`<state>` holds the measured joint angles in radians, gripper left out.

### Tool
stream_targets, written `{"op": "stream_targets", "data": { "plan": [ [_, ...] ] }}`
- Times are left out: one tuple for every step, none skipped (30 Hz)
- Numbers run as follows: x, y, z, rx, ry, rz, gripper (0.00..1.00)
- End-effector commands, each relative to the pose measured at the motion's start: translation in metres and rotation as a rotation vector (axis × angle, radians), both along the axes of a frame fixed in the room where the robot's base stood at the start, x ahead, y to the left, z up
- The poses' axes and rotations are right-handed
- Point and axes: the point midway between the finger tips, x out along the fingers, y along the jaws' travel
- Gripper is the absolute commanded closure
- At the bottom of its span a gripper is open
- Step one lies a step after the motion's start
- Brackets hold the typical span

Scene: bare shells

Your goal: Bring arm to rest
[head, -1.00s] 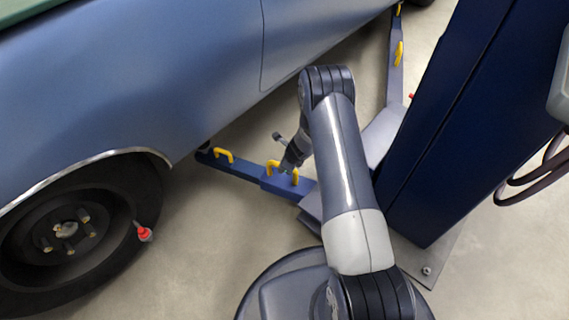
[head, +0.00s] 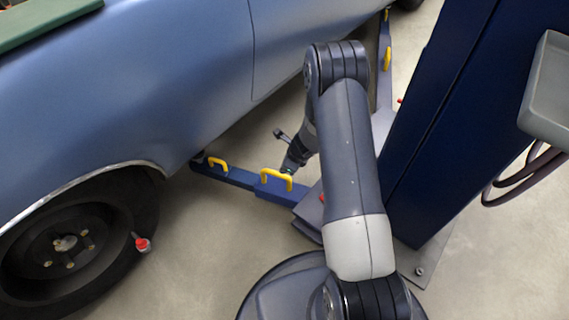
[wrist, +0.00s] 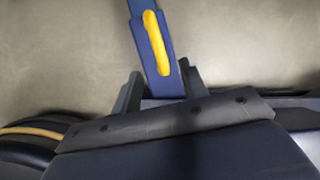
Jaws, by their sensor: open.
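My arm reaches forward in the head view, bent at the elbow, with the forearm hanging down behind it. My gripper (wrist: 158,88) shows in the wrist view as two grey fingers standing apart, with nothing seen held. In the head view the forearm's lower end is by a blue lift arm (head: 229,177) with yellow handles (head: 276,179), and the fingers cannot be made out clearly. In the wrist view the blue lift arm (wrist: 139,10) and one yellow handle (wrist: 156,42) appear beyond and between the fingers; the distance is unclear.
A blue car (head: 150,90) fills the left, its bare wheel hub (head: 68,243) showing, with a red-tipped item (head: 142,244) by the tyre. A dark blue lift column (head: 450,110) with a grey box (head: 550,90) stands close on the right. Concrete floor (head: 205,260) is open between.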

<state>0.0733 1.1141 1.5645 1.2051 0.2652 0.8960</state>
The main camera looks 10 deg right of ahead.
Motion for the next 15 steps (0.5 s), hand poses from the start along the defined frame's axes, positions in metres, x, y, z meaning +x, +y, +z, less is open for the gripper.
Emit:
{"op": "stream_targets", "data": {
  "plan": [
    [0.000, 0.000, 0.000, 0.000, 0.000, 0.000, 0.59],
    [0.000, 0.000, 0.000, 0.000, 0.000, 0.000, 0.59],
    [0.000, 0.000, 0.000, 0.000, 0.000, 0.000, 0.59],
    [0.000, 0.000, 0.000, 0.000, 0.000, 0.000, 0.59],
    [0.000, 0.000, 0.000, 0.000, 0.000, 0.000, 0.59],
    [0.000, 0.000, 0.000, 0.000, 0.000, 0.000, 0.59],
    [0.000, 0.000, 0.000, 0.000, 0.000, 0.000, 0.59],
    [0.000, 0.000, -0.001, 0.000, 0.000, 0.000, 0.59],
    [0.000, 0.000, -0.002, 0.000, 0.001, 0.000, 0.59],
    [0.001, 0.001, -0.004, 0.000, 0.001, 0.000, 0.59],
    [0.001, 0.001, -0.006, 0.000, 0.001, 0.000, 0.59],
    [0.002, 0.002, -0.009, 0.000, 0.002, 0.001, 0.59],
    [0.004, 0.003, -0.013, 0.000, 0.002, 0.001, 0.59],
    [0.005, 0.004, -0.017, 0.000, 0.002, 0.001, 0.59],
    [0.007, 0.005, -0.023, 0.000, 0.002, 0.001, 0.59]
  ]
}}
